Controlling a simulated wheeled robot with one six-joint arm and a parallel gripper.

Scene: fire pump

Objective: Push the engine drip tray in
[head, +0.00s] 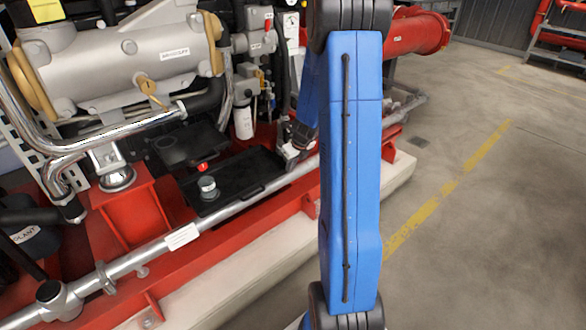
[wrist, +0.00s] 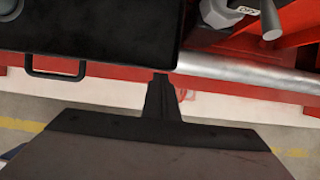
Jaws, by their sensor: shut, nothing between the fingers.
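The engine drip tray (head: 245,172) is a shallow black tray low in the red frame under the engine. It also shows in the wrist view (wrist: 110,38), with a thin black bar handle (wrist: 55,69) on its near edge, left of my gripper. A grey cylindrical part and a red-capped part stand at the tray's left in the head view. My gripper (wrist: 161,80) is shut and empty. Its fingertips are at the tray's near edge, close to its right corner; I cannot tell whether they touch it.
A silver pipe (head: 240,207) runs along the frame in front of the tray; it also shows in the wrist view (wrist: 240,76). Red beams, a pale plinth (head: 260,250) and engine parts surround it. The concrete floor (head: 480,220) to the right is clear.

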